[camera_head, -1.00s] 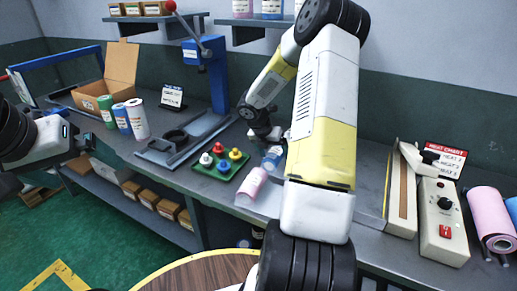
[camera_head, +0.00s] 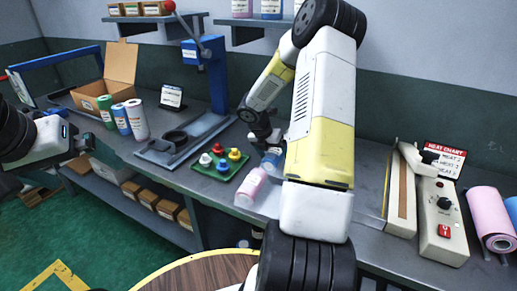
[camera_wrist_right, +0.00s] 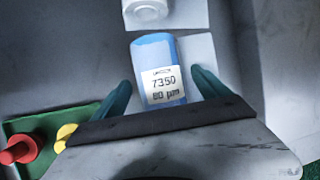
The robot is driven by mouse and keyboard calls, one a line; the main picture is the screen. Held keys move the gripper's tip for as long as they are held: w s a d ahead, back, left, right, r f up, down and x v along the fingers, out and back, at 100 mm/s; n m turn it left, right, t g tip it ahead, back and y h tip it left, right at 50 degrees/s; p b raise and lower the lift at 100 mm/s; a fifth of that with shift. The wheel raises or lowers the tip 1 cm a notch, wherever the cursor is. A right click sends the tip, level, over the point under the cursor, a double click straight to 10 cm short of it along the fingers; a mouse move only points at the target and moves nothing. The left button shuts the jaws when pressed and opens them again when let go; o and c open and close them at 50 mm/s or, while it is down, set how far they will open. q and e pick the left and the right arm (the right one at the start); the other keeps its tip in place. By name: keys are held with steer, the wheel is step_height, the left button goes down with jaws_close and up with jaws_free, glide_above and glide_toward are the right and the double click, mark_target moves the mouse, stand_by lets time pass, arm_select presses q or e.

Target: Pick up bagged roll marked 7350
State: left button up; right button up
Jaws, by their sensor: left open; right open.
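The bagged roll marked 7350 (camera_wrist_right: 158,62) is a blue roll in clear wrap with a white label reading 7350 and 80 µm. In the head view this blue roll (camera_head: 272,158) lies on the bench, partly hidden by my right arm. My right gripper (camera_wrist_right: 160,80) is open, its teal fingers on either side of the roll with gaps showing. In the head view the right gripper (camera_head: 266,142) is at the roll, its fingertips hard to make out. My left gripper (camera_head: 88,143) is open and empty at the far left, away from the roll.
A pink bagged roll (camera_head: 251,188) lies close in front of the blue one. A green board (camera_head: 222,164) with coloured knobs is just left. A heat sealer (camera_head: 440,220) stands at right. Several upright rolls (camera_head: 138,119) and an open carton (camera_head: 108,85) are at left.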

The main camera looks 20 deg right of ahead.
steer(key=c, duration=1.8)
steer(key=shift+r, duration=0.15)
